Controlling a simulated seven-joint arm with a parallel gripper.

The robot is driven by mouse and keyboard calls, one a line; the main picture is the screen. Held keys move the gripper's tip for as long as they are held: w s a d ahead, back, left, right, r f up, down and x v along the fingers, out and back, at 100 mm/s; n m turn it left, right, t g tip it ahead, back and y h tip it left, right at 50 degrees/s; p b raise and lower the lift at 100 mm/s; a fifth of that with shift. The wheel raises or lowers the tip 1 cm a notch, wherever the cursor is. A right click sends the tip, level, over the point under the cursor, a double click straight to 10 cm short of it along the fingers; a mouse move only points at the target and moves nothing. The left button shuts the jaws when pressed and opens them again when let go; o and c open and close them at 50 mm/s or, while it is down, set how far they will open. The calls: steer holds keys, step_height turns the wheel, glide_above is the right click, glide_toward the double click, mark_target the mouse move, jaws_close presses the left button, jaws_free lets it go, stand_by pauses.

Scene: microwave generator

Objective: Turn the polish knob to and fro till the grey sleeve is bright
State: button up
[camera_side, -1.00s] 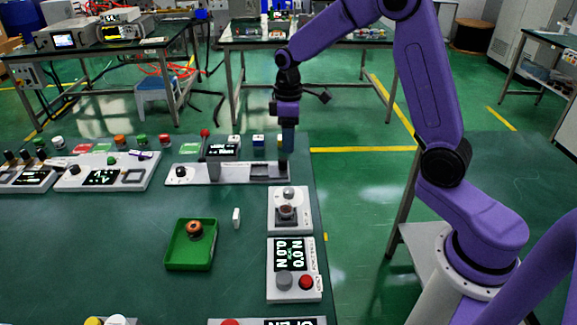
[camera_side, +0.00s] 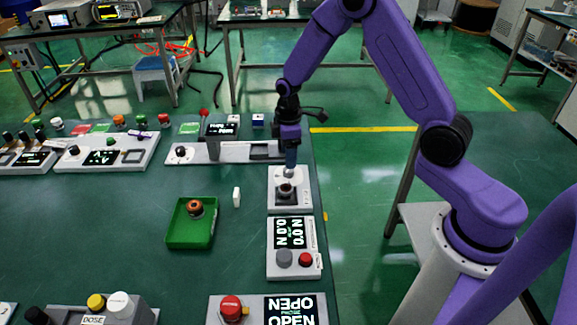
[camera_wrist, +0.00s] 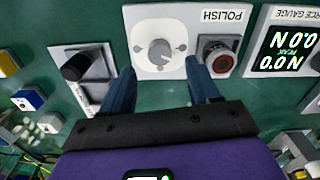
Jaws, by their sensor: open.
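The polish unit (camera_side: 305,203) stands near the table's right edge. In the wrist view its white plate (camera_wrist: 141,20) is labelled POLISH and carries a pale round knob (camera_wrist: 160,52). Beside the knob is a dark round holder with a grey rim and reddish-brown centre (camera_wrist: 220,58); I cannot tell whether this is the grey sleeve. My gripper (camera_wrist: 160,76) is open, pointing down at the unit, with one finger on each side of the knob in the wrist picture; contact is not visible. In the side view my gripper (camera_side: 290,170) hides most of the knob.
A force gauge (camera_side: 275,268) stands just in front of the polish unit. A long grey fixture (camera_side: 235,153) lies behind it. Open table lies further left.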

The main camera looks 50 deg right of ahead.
mark_target(289, 172)
steer(key=shift+f, duration=2.65)
steer(key=c, duration=1)
steer(key=shift+c, duration=0.2)
steer(key=shift+m, duration=0.3)
steer(key=m, duration=0.5)
steer(key=shift+m, duration=0.3)
steer(key=m, duration=0.6)
steer(key=shift+m, duration=0.3)
